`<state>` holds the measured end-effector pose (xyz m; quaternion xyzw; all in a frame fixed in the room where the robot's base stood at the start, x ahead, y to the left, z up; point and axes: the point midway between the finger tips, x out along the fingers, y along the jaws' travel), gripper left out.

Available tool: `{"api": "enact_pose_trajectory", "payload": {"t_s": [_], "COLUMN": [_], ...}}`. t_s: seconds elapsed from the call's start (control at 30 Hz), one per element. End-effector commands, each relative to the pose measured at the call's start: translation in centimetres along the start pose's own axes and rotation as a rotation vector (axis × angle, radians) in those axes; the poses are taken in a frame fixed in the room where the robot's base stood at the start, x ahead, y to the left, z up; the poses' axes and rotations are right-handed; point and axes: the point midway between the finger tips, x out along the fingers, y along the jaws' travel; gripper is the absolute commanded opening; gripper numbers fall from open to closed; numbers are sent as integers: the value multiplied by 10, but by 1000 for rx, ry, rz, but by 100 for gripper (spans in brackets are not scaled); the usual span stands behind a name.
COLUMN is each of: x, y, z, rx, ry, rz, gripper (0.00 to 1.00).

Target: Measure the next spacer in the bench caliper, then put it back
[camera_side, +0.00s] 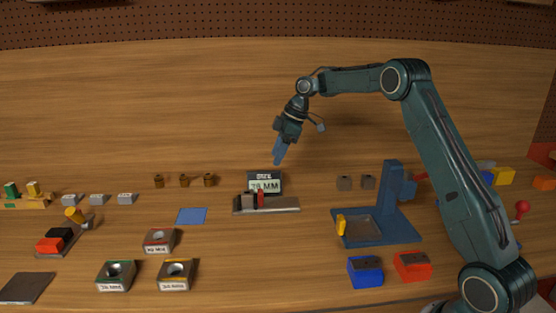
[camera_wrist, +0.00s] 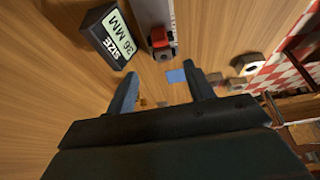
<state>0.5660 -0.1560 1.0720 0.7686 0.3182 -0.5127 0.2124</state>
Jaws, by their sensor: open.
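The bench caliper (camera_side: 285,205) stands at mid-table with a grey rail, dark and red jaw parts and a black size display (camera_side: 265,182). The display also shows in the wrist view (camera_wrist: 112,38) and seems to read 36 MM there; the side view is too small to confirm it. My gripper (camera_side: 278,160) is above and slightly behind the caliper, pointing down, open and empty. In the wrist view its two fingers (camera_wrist: 160,70) are apart, with the caliper's red part (camera_wrist: 160,38) beyond them.
A blue square (camera_side: 192,215) lies left of the caliper. Three brass-coloured pieces (camera_side: 184,181) stand behind it. Bare wood lies directly in front of the caliper.

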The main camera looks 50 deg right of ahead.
Motion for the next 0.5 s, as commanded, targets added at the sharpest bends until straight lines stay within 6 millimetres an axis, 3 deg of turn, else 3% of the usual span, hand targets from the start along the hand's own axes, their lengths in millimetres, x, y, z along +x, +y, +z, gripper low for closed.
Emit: {"api": "enact_pose_trajectory", "payload": {"t_s": [0.5], "x": [69], "y": [-1], "z": [0], "rx": [0], "ry": [-2], "rz": [-4], "gripper": [53]}}
